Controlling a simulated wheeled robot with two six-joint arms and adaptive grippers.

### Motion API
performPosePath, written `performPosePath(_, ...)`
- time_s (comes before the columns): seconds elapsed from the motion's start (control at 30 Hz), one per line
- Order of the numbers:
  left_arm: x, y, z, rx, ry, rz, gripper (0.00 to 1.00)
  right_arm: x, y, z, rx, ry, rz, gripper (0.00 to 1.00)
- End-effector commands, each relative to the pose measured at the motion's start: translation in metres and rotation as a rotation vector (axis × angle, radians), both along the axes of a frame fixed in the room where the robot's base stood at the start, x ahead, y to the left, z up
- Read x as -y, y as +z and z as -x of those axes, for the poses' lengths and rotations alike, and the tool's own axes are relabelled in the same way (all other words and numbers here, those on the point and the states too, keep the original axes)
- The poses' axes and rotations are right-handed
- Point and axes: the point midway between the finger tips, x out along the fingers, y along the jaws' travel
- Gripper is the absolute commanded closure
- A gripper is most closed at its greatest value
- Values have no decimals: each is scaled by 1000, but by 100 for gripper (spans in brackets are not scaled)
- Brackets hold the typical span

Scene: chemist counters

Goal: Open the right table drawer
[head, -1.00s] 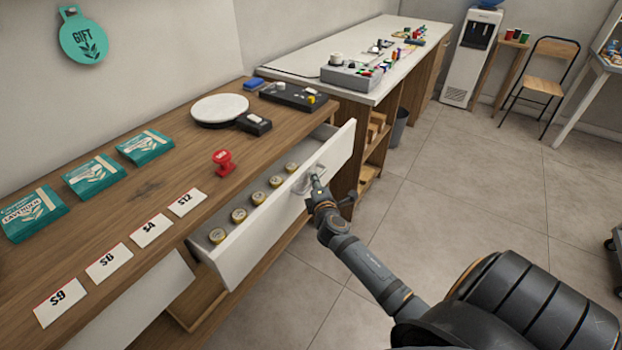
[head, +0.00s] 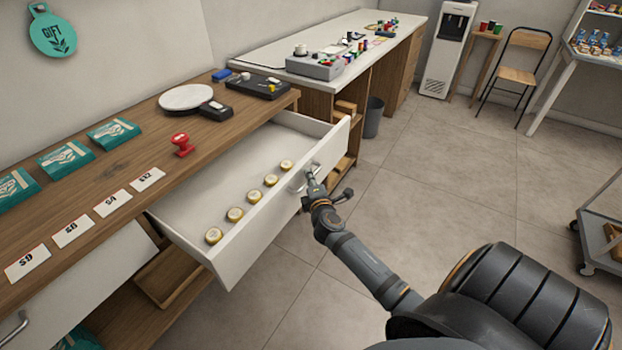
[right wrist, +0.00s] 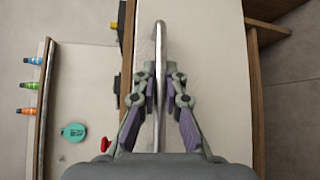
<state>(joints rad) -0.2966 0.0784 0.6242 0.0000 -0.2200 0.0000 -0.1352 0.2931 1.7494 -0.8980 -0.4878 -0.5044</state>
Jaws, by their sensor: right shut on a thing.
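The right table drawer (head: 282,225) is white and stands well open from the wooden table (head: 95,168). Several small gold-lidded jars (head: 253,195) lie in a row inside it, near its front panel. My right gripper (head: 312,182) is at the drawer's front, shut on the metal handle (head: 298,184). In the right wrist view the handle (right wrist: 159,50) runs between the two fingers of my gripper (right wrist: 164,90). My left gripper is not in view.
A red stamp (head: 182,144), several price cards (head: 111,203) and green packets (head: 65,159) lie on the tabletop. Another white drawer front (head: 85,282) is at the lower left. Open tiled floor (head: 430,200) lies to the right. A cart (head: 598,240) stands at the right edge.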

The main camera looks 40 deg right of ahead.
Motion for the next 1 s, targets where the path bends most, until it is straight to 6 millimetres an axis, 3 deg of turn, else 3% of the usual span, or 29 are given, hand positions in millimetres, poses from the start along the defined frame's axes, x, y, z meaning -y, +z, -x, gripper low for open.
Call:
performPosePath(0.1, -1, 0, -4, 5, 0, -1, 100, 0, -1, 0, -2, 1, -1, 100)
performPosePath(0.13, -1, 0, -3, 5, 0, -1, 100, 0, -1, 0, -2, 1, -1, 86)
performPosePath(0.2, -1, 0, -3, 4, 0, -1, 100, 0, -1, 0, -2, 1, -1, 79)
performPosePath(0.57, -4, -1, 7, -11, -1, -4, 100, -3, 0, 7, -1, 1, 0, 79)
performPosePath(1.0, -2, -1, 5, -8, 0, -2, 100, -40, 13, 95, -4, 0, -2, 79)
